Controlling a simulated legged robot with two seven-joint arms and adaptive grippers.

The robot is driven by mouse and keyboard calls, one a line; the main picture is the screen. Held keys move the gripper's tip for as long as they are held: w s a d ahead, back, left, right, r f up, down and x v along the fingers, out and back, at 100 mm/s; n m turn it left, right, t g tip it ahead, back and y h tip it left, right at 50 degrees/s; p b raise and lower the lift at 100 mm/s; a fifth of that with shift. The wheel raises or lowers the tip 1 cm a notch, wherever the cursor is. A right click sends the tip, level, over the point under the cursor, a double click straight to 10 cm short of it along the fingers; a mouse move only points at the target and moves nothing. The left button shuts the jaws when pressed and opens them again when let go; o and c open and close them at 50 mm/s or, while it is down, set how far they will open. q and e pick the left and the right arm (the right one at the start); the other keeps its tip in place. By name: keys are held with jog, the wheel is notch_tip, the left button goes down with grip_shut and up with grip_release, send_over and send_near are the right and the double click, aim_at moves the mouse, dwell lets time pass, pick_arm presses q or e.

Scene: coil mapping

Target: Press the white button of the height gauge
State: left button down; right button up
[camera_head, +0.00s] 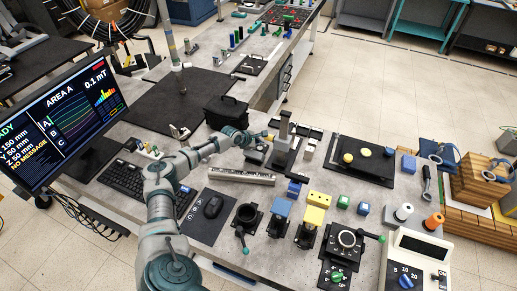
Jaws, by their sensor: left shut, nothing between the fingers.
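The height gauge (284,128) appears to be the grey upright post on a dark base near the middle of the table. Its white button is too small to tell for certain. My left arm comes up from the bottom left and bends right. My left gripper (263,136) is shut and empty, with its tips close to the left side of the gauge's post. I cannot tell whether they touch it. My right gripper is not in view.
A black box with a handle (226,111) stands behind my left gripper. A metal bar (241,176) lies in front of it. A black plate (345,169) with yellow discs is on the right.

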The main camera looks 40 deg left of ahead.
pick_arm(q)
jog(key=shift+d+r, duration=0.35)
jog(key=shift+d, duration=0.45)
jog(key=shift+a, duration=0.2)
jog(key=shift+a+f, duration=0.3)
jog(key=shift+a, duration=0.25)
jog(key=shift+a+f, duration=0.25)
jog(key=shift+a, duration=0.5)
jog(key=shift+s+d, duration=0.1)
jog(key=shift+d, duration=0.1)
jog(key=shift+d+r, duration=0.25)
jog(key=shift+d, duration=0.4)
jog(key=shift+d+r, duration=0.15)
jog(key=shift+d, duration=0.15)
jog(key=shift+a, duration=0.1)
jog(key=shift+a+f, duration=0.2)
jog(key=shift+f, duration=0.15)
jog(key=shift+s+a+f, duration=0.1)
jog(key=shift+a+f, duration=0.1)
jog(key=shift+a, duration=0.1)
jog(key=shift+a+f, duration=0.1)
jog(key=shift+a, duration=0.25)
jog(key=shift+d, duration=0.4)
jog(key=shift+f, duration=0.15)
jog(key=shift+s+f, duration=0.1)
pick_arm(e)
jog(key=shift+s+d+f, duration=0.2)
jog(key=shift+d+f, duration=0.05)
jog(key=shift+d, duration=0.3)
